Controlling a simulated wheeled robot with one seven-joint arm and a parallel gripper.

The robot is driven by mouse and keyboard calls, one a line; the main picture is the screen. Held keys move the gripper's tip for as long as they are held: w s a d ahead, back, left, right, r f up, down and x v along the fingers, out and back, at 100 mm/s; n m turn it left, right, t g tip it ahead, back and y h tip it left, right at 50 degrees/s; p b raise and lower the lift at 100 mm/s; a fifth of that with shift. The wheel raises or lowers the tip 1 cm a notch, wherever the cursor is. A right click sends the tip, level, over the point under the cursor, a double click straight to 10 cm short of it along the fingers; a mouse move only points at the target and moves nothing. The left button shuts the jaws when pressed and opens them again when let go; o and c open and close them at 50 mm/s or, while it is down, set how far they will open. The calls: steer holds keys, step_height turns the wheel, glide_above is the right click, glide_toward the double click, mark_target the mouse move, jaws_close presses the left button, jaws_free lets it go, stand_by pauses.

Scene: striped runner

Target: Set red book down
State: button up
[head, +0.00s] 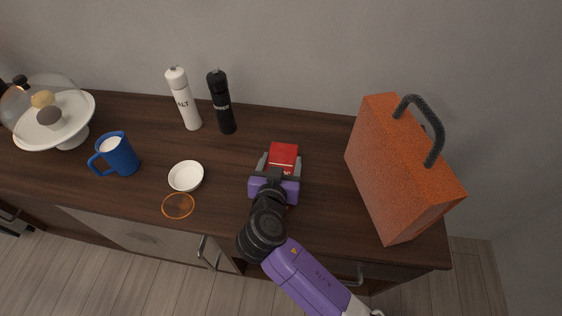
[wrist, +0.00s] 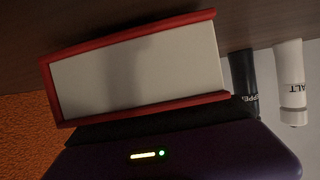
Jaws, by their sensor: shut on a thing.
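The red book (head: 284,153) is in my gripper (head: 280,170), over the middle of the dark wooden counter in the head view. My gripper is shut on it, with a finger on each side. In the wrist view the book (wrist: 140,70) shows its white page block between red covers and fills much of the picture. The wrist view shows the counter beyond the book, but I cannot tell whether the book touches it.
An orange box with a dark handle (head: 400,165) stands to the right. Black pepper (head: 222,105) and white salt (head: 184,100) mills stand behind left. A white bowl (head: 186,176), orange ring (head: 178,206), blue mug (head: 117,155) and domed cake stand (head: 70,130) are left. Counter (head: 325,150) is clear beside the book.

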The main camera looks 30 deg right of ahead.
steer(key=shift+f, duration=0.2)
steer(key=o, duration=1.7)
steer(key=shift+r, duration=0.15)
steer(key=b+v, duration=0.1)
steer(key=v, duration=1.1)
